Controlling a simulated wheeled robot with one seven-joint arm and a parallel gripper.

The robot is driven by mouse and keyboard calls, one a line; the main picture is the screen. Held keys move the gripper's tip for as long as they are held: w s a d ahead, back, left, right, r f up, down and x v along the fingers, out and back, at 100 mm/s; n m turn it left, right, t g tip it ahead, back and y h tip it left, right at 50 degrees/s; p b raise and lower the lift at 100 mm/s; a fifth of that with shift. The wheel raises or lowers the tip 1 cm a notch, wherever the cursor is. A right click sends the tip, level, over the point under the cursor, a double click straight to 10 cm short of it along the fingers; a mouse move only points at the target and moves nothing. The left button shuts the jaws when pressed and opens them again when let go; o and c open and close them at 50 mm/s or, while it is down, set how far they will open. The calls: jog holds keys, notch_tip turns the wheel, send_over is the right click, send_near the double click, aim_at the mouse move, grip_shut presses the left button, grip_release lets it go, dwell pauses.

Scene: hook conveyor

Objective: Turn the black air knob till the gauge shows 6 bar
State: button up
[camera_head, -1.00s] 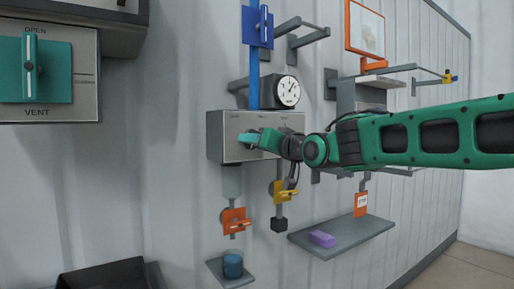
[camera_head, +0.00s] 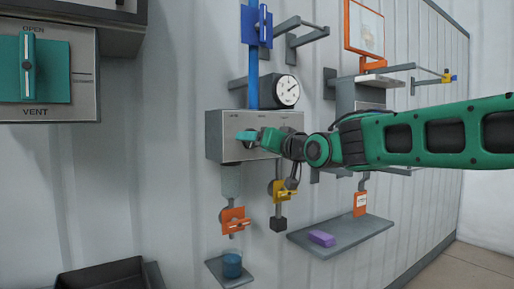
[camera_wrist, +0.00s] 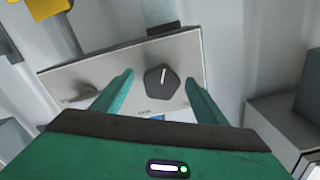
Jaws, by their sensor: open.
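The black air knob (camera_wrist: 162,82) is a dark many-sided knob with a white pointer line on the face of a grey control box (camera_head: 216,145). In the wrist view it sits between the two green fingers of my gripper (camera_wrist: 158,90). The fingers are spread, with a gap to the knob on each side. In the head view my gripper (camera_head: 248,138) is in front of the box's left part and hides much of the knob. The round white gauge (camera_head: 287,90) stands above the box; its needle points to the upper right, but its numbers are too small to read.
A blue pipe with a blue valve (camera_head: 257,26) rises above the box. An orange valve (camera_head: 235,221) and a yellow valve (camera_head: 281,192) hang below. A shelf (camera_head: 345,241) with a purple block (camera_head: 321,239) is at the lower right. A teal vent handle (camera_head: 29,66) is at left.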

jog(key=v, duration=1)
jog(key=shift+w+d+f, duration=0.15)
jog(key=shift+d, duration=0.1)
jog(key=s+d+f+m+g+h, duration=0.25)
jog(key=s+d+f+h, duration=0.2)
jog(key=d+f, duration=0.8)
jog(key=s+d+f+m+g+h, duration=0.25)
jog(key=d+f+h, duration=0.25)
jog(key=d+f, duration=0.7)
jog(key=s+d+f+m+g, duration=0.1)
jog(key=s+d+f+g, duration=0.2)
jog(key=s, duration=0.7)
jog(key=s+d+f+m+g, duration=0.1)
jog(key=s+d+f+g, duration=0.2)
jog(key=s+f, duration=0.3)
jog(key=s+d+f+m+g, duration=0.1)
jog(key=s+d+f+g, duration=0.3)
jog(key=s, duration=1)
jog(key=shift+s+d+f+m, duration=0.25)
jog(key=shift+d+f, duration=0.3)
jog(key=shift+d, duration=0.35)
